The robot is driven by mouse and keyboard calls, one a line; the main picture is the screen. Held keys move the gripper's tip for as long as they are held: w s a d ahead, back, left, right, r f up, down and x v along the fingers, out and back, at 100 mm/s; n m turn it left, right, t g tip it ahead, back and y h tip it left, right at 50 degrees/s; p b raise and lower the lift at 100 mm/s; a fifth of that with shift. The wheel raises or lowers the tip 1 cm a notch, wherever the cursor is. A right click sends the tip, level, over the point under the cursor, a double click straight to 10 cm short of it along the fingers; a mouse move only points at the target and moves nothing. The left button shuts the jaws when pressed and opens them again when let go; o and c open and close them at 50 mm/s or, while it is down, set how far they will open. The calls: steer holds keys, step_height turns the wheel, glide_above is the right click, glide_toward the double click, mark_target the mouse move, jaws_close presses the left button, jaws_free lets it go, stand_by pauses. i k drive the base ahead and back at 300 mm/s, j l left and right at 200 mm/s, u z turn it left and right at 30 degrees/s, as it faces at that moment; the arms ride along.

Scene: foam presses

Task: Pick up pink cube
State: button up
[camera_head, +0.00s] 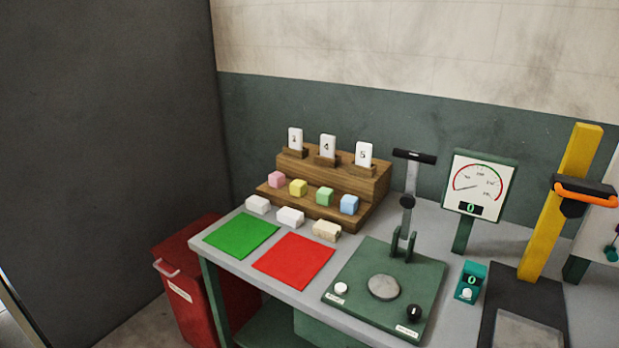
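The pink cube (277,180) sits at the left end of a row of coloured cubes on the lower step of a wooden stand. The yellow cube (298,188) is just to its right. A white block (258,204) lies on the table in front of the pink cube. My gripper is not in view.
A green cube (325,196) and a blue cube (349,204) continue the row on the wooden stand (340,178). Green (241,234) and red (293,260) mats lie in front. A press (388,285) and gauge (478,187) stand right. A red bin (190,275) is left.

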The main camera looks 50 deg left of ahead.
mark_target(277, 180)
steer(key=u, duration=2)
steer(key=i+j+z, duration=0.1)
steer(key=i+j, duration=0.2)
steer(key=i+j+z, duration=0.1)
steer(key=i+j, duration=0.2)
steer(key=i+j+z, duration=0.1)
steer(key=i+j, duration=0.2)
steer(key=i+j+z, duration=0.1)
steer(key=i+j, duration=0.2)
steer(key=j, duration=0.2)
steer(key=i+j+z, duration=0.1)
steer(key=i+j, duration=0.15)
steer(key=i+j+z, duration=0.15)
steer(key=j, duration=0.4)
steer(key=i+j+z, duration=0.1)
steer(key=i+j, duration=0.2)
steer(key=j, duration=0.15)
